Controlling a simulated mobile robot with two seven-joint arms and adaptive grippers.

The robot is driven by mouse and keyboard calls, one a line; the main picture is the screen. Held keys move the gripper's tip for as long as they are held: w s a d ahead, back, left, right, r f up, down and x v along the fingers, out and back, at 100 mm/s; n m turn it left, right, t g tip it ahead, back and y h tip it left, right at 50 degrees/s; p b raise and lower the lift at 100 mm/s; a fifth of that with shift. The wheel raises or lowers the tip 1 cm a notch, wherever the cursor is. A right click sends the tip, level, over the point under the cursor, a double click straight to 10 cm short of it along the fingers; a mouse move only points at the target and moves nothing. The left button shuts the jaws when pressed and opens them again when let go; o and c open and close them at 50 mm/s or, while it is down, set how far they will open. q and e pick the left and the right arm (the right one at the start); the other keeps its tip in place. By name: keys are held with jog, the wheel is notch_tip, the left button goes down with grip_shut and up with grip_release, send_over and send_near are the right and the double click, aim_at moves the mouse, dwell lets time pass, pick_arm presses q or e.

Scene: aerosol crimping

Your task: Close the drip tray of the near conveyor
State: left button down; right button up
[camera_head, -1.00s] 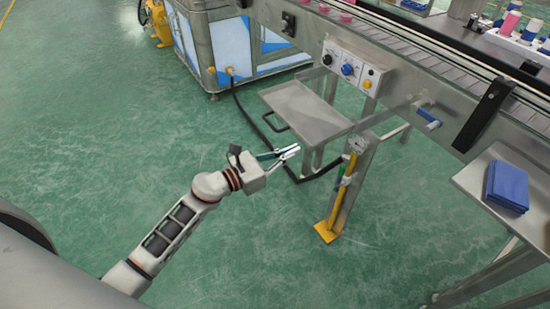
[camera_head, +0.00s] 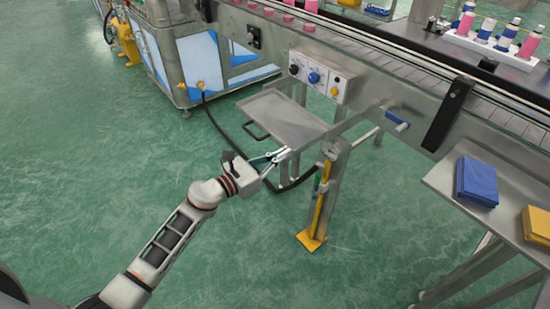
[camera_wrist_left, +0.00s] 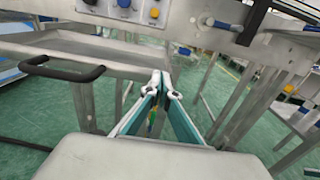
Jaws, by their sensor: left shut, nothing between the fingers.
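The drip tray (camera_head: 287,120) is a shallow grey metal pan that sticks out from under the near conveyor (camera_head: 400,80). Its black handle (camera_head: 254,131) is on its left edge; in the left wrist view the handle (camera_wrist_left: 62,69) shows at upper left. My left gripper (camera_head: 284,154) is shut and empty, just in front of the tray's near corner and to the right of the handle, apart from the handle. In the left wrist view its fingertips (camera_wrist_left: 161,84) meet. I cannot tell whether it touches the tray. My right gripper is not in view.
A control panel (camera_head: 316,76) with knobs is on the conveyor side. A leg with a yellow foot (camera_head: 311,241) stands right of my gripper. A side table (camera_head: 500,210) holds blue cloths (camera_head: 477,181) and a yellow one (camera_head: 537,226). A black hose lies on the floor.

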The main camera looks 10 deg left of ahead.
pick_arm(q)
jog(key=b, duration=0.2)
send_near(314, 137)
jog(key=x, duration=0.3)
jog(key=shift+w+d+r, duration=0.1)
jog(key=shift+d+r, duration=0.15)
jog(key=shift+d, duration=0.2)
jog(key=b+x, duration=0.1)
jog(key=x, duration=0.5)
jog(key=shift+w+d+r, duration=0.15)
jog(key=shift+w+d, duration=0.2)
jog(key=shift+w, duration=0.15)
jog(key=shift+w+d+r, duration=0.1)
jog(key=shift+w+r, duration=0.05)
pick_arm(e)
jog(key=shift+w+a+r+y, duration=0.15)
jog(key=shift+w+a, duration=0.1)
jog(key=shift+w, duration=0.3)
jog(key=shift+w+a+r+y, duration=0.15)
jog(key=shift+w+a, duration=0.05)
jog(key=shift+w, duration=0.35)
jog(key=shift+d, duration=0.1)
